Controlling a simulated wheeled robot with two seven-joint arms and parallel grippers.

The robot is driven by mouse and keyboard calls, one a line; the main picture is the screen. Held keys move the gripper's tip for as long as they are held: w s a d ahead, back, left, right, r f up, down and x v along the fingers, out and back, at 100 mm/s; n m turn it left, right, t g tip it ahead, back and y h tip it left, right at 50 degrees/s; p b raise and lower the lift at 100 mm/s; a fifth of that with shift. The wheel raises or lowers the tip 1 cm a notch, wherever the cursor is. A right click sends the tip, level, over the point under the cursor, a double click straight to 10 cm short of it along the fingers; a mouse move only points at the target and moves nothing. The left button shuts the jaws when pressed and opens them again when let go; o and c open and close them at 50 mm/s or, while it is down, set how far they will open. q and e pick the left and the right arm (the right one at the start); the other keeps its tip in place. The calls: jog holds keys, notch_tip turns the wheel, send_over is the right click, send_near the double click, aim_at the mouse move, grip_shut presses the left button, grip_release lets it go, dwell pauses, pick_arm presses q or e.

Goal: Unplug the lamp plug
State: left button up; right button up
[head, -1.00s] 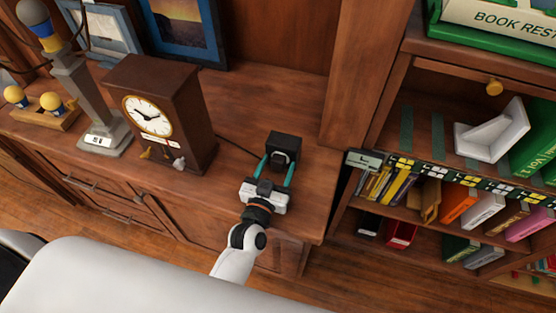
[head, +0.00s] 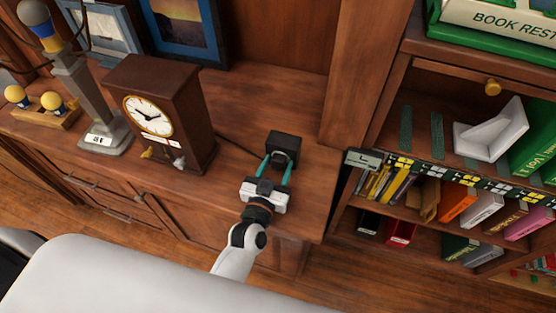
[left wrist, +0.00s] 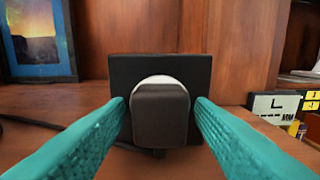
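The lamp plug (left wrist: 160,114) is a dark block seated in a round white socket face (left wrist: 160,82) on a black box (left wrist: 122,72). The black box (head: 285,143) stands on the cabinet top near its right end in the head view, with a thin cord running left behind it. My left gripper (head: 276,166) reaches in from the front, its teal fingers pointing at the box. In the left wrist view, the fingers (left wrist: 160,116) are apart on either side of the plug, with a small gap on each side. My right gripper is not in view.
A lamp (head: 85,105) with a blue and yellow bulb, a tray of spare bulbs (head: 50,112) and a brown clock (head: 165,112) stand left on the cabinet (head: 235,92). Framed pictures lean behind. A bookcase (head: 385,175) with books stands right. The cabinet top around the black box is clear.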

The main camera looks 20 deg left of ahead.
pick_arm(q)
grip_shut()
jog(key=shift+s, duration=0.1)
jog(key=shift+s+a+p, duration=0.1)
jog(key=shift+s+p, duration=0.85)
jog(key=shift+s, duration=1.95)
